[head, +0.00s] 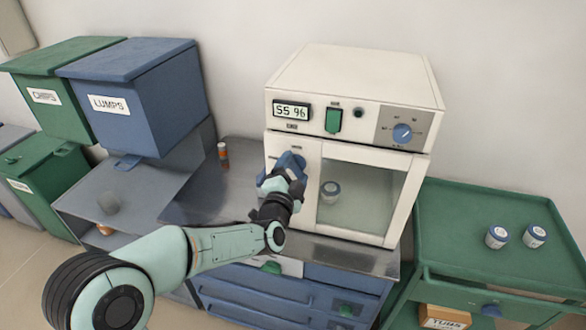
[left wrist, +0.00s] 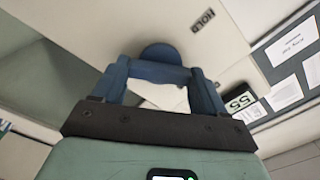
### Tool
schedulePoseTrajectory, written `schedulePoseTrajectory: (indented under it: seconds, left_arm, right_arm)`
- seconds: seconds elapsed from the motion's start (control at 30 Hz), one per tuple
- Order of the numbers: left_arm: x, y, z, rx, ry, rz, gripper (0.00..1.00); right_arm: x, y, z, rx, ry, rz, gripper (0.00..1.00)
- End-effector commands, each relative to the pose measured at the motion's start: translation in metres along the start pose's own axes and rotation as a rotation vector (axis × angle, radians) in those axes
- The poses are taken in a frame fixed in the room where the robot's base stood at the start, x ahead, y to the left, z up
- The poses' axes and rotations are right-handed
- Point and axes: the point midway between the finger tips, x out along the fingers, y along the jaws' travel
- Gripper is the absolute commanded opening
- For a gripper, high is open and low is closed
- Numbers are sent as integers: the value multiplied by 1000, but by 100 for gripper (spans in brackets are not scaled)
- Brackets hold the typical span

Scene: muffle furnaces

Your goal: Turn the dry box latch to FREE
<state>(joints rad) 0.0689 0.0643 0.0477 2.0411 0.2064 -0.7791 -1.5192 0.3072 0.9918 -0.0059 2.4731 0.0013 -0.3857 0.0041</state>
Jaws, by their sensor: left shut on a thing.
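The dry box (head: 352,75) is a white cabinet with a glass door and a display reading about 55 96. Its latch is a blue round knob (left wrist: 158,51) on the white door frame, with a HOLD label (left wrist: 203,20) beside it in the left wrist view. My left gripper (head: 287,167) is at the left side of the door in the head view and hides most of the latch there. In the left wrist view its blue fingers (left wrist: 160,70) are shut on the latch. The latch's exact angle is hard to tell. My right gripper is not in view.
A jar (head: 330,191) shows behind the glass door. A green cart (head: 490,205) with two jars stands at right. Blue LUMPS (head: 135,90) and green CHIPS (head: 65,75) bins are at left. A small orange bottle (head: 223,155) stands on the metal bench.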

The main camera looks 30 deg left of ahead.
Motion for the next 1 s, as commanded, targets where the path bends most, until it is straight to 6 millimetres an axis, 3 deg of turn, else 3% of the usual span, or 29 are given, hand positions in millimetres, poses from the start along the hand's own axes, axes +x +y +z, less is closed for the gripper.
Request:
schedulePoseTrajectory:
  seconds: [0.5, 1.0]
  left_arm:
    - [0, 0, 0, 421, 0, 0, 42]
    - [0, 1, 0, 562, 0, 0, 42]
  right_arm:
    - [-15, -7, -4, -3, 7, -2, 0]
    - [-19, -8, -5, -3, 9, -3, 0]
